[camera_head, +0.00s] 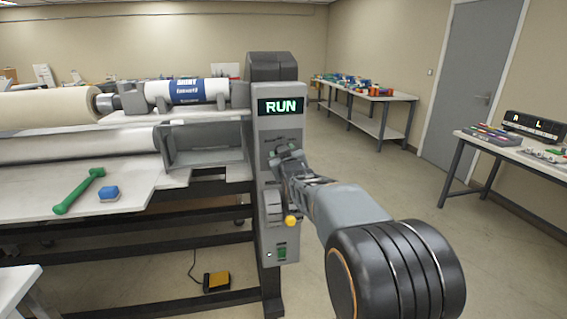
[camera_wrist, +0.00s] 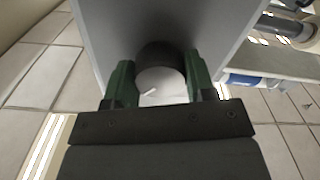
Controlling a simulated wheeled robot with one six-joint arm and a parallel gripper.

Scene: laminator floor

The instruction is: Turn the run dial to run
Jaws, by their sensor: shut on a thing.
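The run dial (camera_wrist: 160,84) is a round knob with a dark rim and a pale face bearing a short white mark. It sits on the grey front of the laminator's control column (camera_head: 290,128). My gripper (camera_wrist: 160,90) is shut on the dial, one green-padded finger on each side of it. In the head view my gripper (camera_head: 287,160) is at the upper middle of the column and hides most of the dial.
Below my gripper are a yellow knob (camera_head: 291,221) and a green switch (camera_head: 282,253). The laminator bed (camera_head: 60,190) at left holds a green tool (camera_head: 80,191) and a blue block (camera_head: 109,193). A yellow pedal (camera_head: 217,281) lies on the floor. Benches stand right, with open floor between.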

